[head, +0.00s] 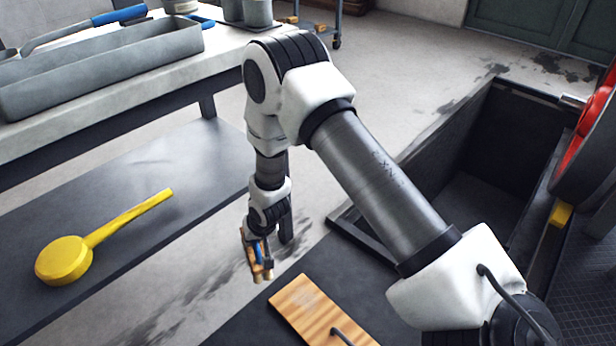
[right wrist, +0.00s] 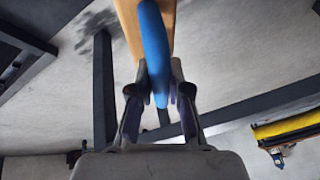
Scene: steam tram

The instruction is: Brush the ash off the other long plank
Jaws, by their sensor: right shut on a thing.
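My right gripper (head: 266,240) hangs below my right arm and is shut on a brush with a blue handle and a wooden body (head: 261,270). In the right wrist view the blue handle (right wrist: 154,50) lies between the two fingers (right wrist: 158,92), with the light wooden part (right wrist: 130,25) behind it. A light, striped wooden plank (head: 312,308) lies on a dark surface at the bottom middle of the head view, cut off by the lower edge. The brush is to the left of the plank and apart from it in the picture. I cannot make out ash on the plank. My left gripper is not in view.
A workbench (head: 120,112) at the left bears a grey tray (head: 100,75) with a blue-handled tool (head: 72,30). A yellow round-headed tool (head: 65,260) lies on the lower shelf (head: 170,225). An open dark bin (head: 480,150) and a red wheel (head: 590,125) are at the right.

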